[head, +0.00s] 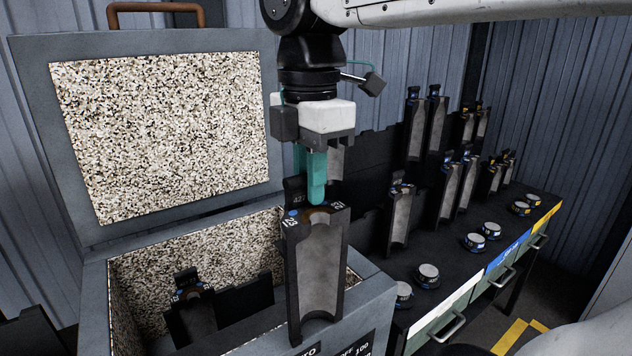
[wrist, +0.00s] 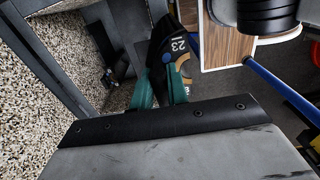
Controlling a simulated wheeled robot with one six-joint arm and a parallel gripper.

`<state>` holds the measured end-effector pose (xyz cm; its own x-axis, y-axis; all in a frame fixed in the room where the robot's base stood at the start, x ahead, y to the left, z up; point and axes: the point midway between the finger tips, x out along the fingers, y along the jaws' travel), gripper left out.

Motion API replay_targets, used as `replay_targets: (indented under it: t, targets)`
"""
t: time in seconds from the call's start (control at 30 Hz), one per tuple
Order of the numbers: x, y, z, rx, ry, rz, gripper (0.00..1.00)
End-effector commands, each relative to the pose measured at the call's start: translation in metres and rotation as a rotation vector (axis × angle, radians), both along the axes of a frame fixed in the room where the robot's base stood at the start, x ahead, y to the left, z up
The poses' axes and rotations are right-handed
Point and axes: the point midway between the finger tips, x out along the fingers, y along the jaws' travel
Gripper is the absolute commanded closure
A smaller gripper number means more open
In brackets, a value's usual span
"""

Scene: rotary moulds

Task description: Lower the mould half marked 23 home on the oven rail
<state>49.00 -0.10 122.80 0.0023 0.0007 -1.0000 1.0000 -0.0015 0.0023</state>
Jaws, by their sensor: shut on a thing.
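My gripper (head: 315,190), with teal fingers, is shut on the top of a dark mould half (head: 321,268) with a grey hollow face. It hangs about upright at the oven's right front corner. The open oven (head: 365,310) has speckled inner walls. A dark rail (head: 246,301) runs inside it, with another mould half (head: 192,308) standing at the left. The held half hides part of the rail. I cannot tell whether its foot touches the rail.
The oven lid (head: 165,130) stands open behind. On the right, a dark bench (head: 455,262) holds several mould halves in a rack (head: 398,215) and several small round tins (head: 474,242). The oven's front wall stands close to the held half.

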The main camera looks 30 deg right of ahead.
Motion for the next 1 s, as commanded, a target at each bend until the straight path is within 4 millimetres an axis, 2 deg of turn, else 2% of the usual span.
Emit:
replay_targets:
  t: [1.0]
  targets:
    - [0.075,0.001,0.002,0.001,-0.004,0.001,1.00]
